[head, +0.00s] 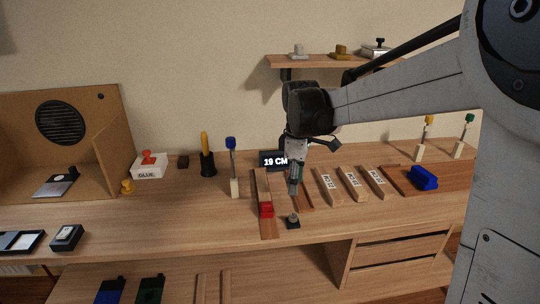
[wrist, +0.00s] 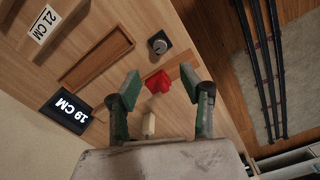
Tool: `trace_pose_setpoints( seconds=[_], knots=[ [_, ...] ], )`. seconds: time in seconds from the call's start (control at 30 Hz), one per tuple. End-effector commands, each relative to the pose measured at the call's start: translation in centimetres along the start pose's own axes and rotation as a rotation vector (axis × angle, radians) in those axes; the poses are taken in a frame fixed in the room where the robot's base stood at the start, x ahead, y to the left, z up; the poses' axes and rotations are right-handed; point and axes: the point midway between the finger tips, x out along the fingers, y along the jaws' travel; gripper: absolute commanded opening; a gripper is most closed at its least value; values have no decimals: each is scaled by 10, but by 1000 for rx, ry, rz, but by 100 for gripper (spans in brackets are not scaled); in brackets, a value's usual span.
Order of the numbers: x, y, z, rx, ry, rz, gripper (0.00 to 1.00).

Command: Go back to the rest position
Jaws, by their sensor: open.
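My gripper (head: 294,192) hangs down from my arm over the middle of the workbench (head: 210,228) in the head view. In the wrist view its two green-padded fingers (wrist: 160,83) are spread apart with nothing held between them. A small dark knob on a square base (head: 293,222) stands just below the gripper in the head view. The knob also shows in the wrist view (wrist: 159,43), beyond the fingertips. A red block (head: 266,210) sits on a wooden strip left of the gripper. In the wrist view the red block (wrist: 158,82) appears between the fingers, lower down.
A display reading "19 CM" (head: 274,161) stands behind the gripper. Several labelled wooden pieces (head: 350,183) and a blue block (head: 423,178) lie to the right. A blue-topped post (head: 232,165) stands close on the left. A shelf (head: 310,61) is on the wall above.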

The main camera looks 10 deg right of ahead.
Motion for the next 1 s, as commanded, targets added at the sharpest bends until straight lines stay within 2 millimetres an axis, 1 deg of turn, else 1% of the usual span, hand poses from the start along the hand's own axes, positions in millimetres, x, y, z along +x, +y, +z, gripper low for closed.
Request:
trace_pose_setpoints(
  seconds=[0.07, 0.17, 0.27, 0.4, 0.6, 0.8, 1.0],
  knots=[
    [-2, -2, 1, 9, 3, 5, 41],
    [-9, -11, 6, 46, 13, 23, 41],
    [-19, -26, 14, 114, 35, 56, 41],
    [-34, -52, 28, 232, 80, 112, 41],
    [-47, -89, 48, 402, 155, 181, 41],
    [-52, -125, 68, 570, 242, 239, 41],
    [-49, -160, 86, 734, 343, 284, 41]
  ],
)
